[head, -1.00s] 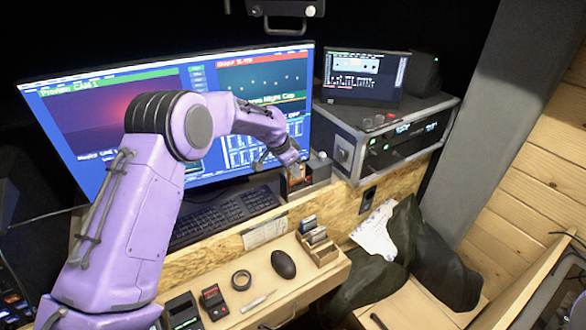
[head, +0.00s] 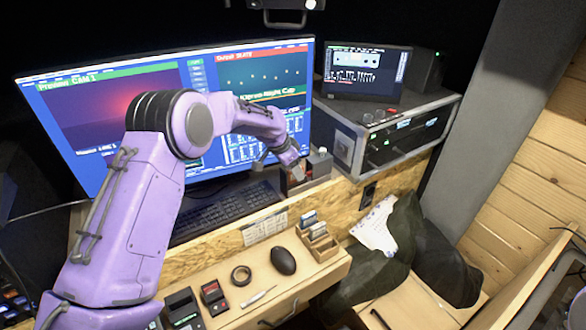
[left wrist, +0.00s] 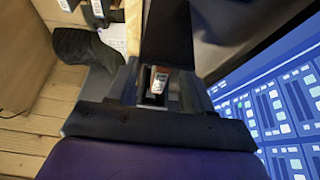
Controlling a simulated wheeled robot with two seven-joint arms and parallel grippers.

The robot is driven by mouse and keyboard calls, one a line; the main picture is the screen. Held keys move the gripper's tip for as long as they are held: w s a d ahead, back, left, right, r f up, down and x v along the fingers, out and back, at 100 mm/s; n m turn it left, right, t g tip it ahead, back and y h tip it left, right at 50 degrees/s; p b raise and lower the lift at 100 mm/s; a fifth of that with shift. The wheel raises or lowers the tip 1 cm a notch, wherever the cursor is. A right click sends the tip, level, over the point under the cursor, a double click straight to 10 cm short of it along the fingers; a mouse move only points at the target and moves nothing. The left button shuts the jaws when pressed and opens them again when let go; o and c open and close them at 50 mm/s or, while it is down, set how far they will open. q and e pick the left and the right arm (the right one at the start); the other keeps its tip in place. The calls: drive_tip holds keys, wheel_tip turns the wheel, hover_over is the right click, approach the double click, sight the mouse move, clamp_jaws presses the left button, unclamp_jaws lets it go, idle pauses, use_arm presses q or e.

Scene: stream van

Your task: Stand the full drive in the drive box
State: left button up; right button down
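My left gripper (head: 297,174) points down at a small dark box (head: 319,168) at the right end of the upper desk level, beside the monitor. In the left wrist view, a small drive with a white label (left wrist: 159,81) shows between the dark fingers. I cannot tell whether they press on it or whether it is clear of the box. A wooden slotted box (head: 325,250) on the lower desk holds small drives (head: 309,219) upright. My right gripper is not in view.
A rack case (head: 345,146) stands right of the gripper, and the large monitor (head: 265,85) stands behind my left arm.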

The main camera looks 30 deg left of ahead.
use_arm(q)
drive_tip(key=b+v, duration=0.2)
drive_tip(key=v, duration=0.8)
drive_tip(key=shift+r+b, duration=0.25)
drive_tip(key=shift+b, duration=0.15)
